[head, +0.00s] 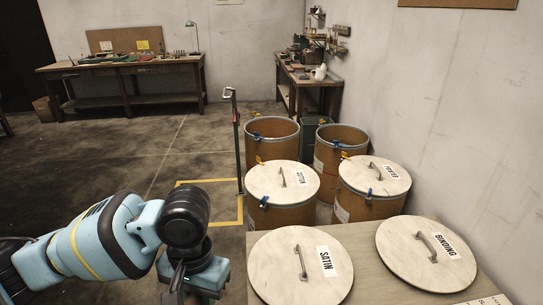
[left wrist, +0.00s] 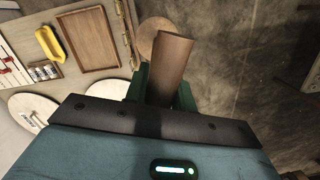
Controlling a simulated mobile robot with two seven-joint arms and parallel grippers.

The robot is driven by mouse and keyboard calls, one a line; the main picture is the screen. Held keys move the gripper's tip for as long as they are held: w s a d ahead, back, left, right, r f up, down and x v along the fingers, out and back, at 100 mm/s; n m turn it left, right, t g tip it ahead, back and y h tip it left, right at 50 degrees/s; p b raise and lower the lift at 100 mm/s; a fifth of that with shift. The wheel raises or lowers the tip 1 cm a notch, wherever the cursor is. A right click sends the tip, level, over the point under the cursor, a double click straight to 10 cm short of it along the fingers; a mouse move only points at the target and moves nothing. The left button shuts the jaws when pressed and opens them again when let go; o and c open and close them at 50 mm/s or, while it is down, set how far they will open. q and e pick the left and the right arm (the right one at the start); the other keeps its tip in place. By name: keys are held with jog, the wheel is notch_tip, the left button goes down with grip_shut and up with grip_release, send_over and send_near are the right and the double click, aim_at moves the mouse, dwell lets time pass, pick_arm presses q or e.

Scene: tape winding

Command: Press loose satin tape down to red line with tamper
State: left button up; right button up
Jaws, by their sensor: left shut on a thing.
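My left gripper (head: 178,294) is at the bottom of the head view, left of the table, its fingertips mostly hidden by the wrist. In the left wrist view it (left wrist: 163,95) is shut on a brown wooden shaft, which I take to be the tamper (left wrist: 172,55). A round tan disc (left wrist: 153,28) shows beyond the shaft; I cannot tell if it is joined to it. A lid marked SATIN (head: 285,268) lies on the table. My right gripper is not in view.
A BINDING lid (head: 410,240) lies beside the SATIN lid. Two lidded drums, left (head: 265,182) and right (head: 390,177), stand before the open ones. A green post (head: 237,150) stands near yellow floor lines. The wrist view shows a wooden tray (left wrist: 92,65) and a yellow-handled item (left wrist: 48,43).

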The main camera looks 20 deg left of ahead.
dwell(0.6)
